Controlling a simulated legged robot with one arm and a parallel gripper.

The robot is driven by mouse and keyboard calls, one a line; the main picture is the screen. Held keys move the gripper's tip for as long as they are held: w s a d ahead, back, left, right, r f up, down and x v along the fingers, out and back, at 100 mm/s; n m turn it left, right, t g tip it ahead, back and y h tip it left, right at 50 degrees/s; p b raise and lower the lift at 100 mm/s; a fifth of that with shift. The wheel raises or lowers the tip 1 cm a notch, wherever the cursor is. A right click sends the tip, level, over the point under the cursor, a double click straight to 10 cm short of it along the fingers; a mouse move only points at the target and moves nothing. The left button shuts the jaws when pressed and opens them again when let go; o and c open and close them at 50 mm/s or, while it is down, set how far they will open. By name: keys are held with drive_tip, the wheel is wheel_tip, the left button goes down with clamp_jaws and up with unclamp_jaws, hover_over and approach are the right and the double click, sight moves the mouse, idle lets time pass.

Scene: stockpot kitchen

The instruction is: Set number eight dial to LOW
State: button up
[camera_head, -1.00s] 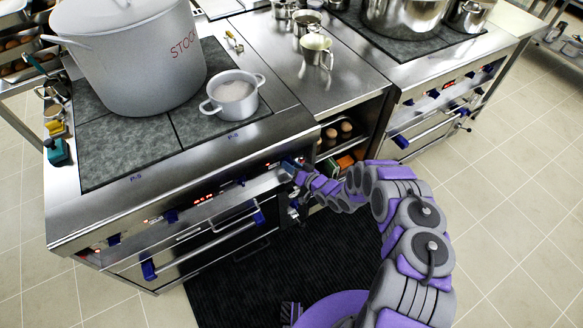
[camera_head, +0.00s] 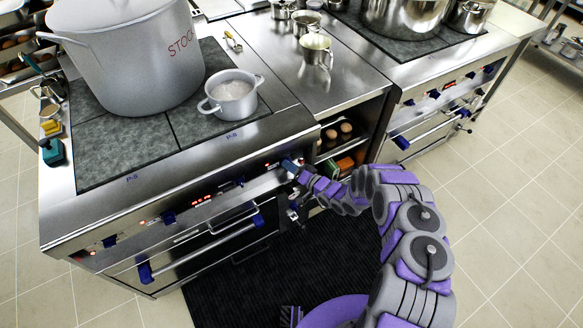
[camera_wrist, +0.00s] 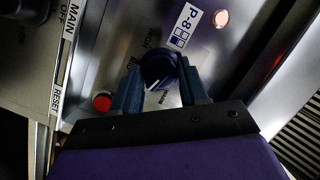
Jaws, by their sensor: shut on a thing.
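The number eight dial (camera_wrist: 158,68) is a dark blue knob on the steel front panel under the label P-8 (camera_wrist: 185,22) in the wrist view. My gripper (camera_wrist: 161,80) has one blue finger on each side of it and is shut on it. A white pointer line on the dial points down and left in the picture. HIGH is printed above the dial; the smaller marks around it are too blurred to read surely. In the head view my gripper (camera_head: 290,166) is at the right end of the stove's front panel and hides the dial.
A red button (camera_wrist: 102,102) sits left of the fingers, near RESET. A lit lamp (camera_wrist: 221,18) is beyond the label. Other blue knobs (camera_head: 168,217) and oven handles line the front. A stockpot (camera_head: 125,60) and small pot (camera_head: 232,97) stand on the stove.

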drive_tip(key=shift+d+f, duration=0.1)
drive_tip(key=shift+d, duration=0.05)
drive_tip(key=o, duration=0.9)
drive_tip(key=shift+w, duration=0.1)
drive_tip(key=shift+c, duration=0.2)
drive_tip(key=shift+o, duration=0.9)
drive_tip(key=p+v, duration=0.2)
drive_tip(key=v, duration=1.5)
drive_tip(key=shift+s+p, duration=0.2)
drive_tip(key=shift+p, duration=0.15)
drive_tip(key=shift+d, duration=0.1)
